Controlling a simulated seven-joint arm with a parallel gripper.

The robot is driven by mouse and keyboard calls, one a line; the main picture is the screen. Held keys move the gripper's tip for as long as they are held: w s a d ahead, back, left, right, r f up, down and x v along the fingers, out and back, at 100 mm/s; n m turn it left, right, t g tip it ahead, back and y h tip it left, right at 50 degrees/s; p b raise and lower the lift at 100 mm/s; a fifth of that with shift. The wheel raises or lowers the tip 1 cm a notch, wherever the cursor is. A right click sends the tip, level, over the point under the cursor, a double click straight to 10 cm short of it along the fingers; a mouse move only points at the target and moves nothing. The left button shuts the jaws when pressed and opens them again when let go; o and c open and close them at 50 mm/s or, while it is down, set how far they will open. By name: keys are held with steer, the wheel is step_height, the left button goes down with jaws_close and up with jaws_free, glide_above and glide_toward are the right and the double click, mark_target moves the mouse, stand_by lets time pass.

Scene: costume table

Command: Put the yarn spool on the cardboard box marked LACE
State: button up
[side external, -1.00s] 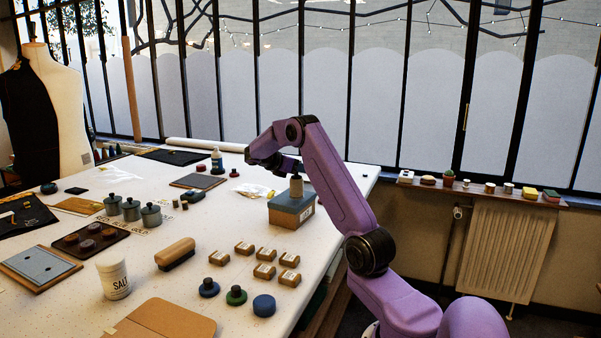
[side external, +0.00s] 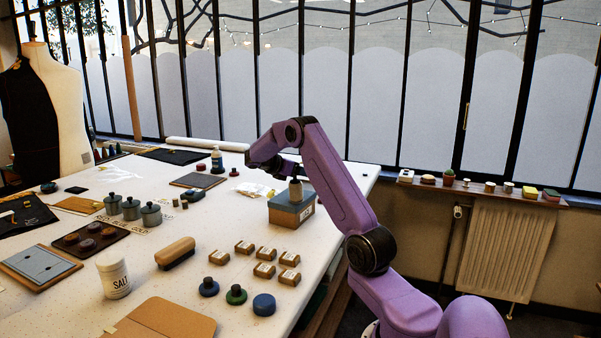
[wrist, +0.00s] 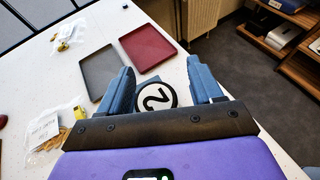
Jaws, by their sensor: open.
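A pale, short cylinder (side external: 296,191), which looks like the yarn spool, stands upright on a cardboard box with a blue-grey top (side external: 290,211). The box's label is too small to read, so I cannot confirm LACE. In the wrist view a white disc with a black ring and a "2" (wrist: 155,96), likely the spool's top end, shows between my fingers. My gripper (side external: 292,177) is just above and around the spool's top. In the wrist view its two blue fingers (wrist: 160,70) are spread, one on each side of the disc. The lower spool is hidden there.
Several small cardboard boxes (side external: 264,270) and dark-knobbed discs (side external: 236,295) lie in front of the blue-topped box. A grey tray (wrist: 100,71) and a red tray (wrist: 147,46) lie beyond the gripper.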

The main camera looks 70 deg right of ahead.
steer(key=v, duration=1.2)
steer(key=s+a+f+n+t+y, duration=0.1)
steer(key=a+f+t+y, duration=0.15)
steer(key=a, duration=1.15)
steer(key=s+a+f+t+y, duration=0.1)
steer(key=a+t+y, duration=0.25)
steer(key=a, duration=1.15)
steer(key=s+a+f+t+y, duration=0.2)
steer(key=s+a+f+y, duration=0.1)
steer(key=s+a, duration=0.9)
steer(key=s+a+f+m+g+y, duration=0.1)
steer(key=s+a+f+y, duration=0.1)
steer(key=s, duration=1.3)
steer(key=shift+s+a+f+g+y, duration=0.35)
steer(key=shift+s+a+g+y, duration=0.05)
steer(key=shift+y, duration=0.3)
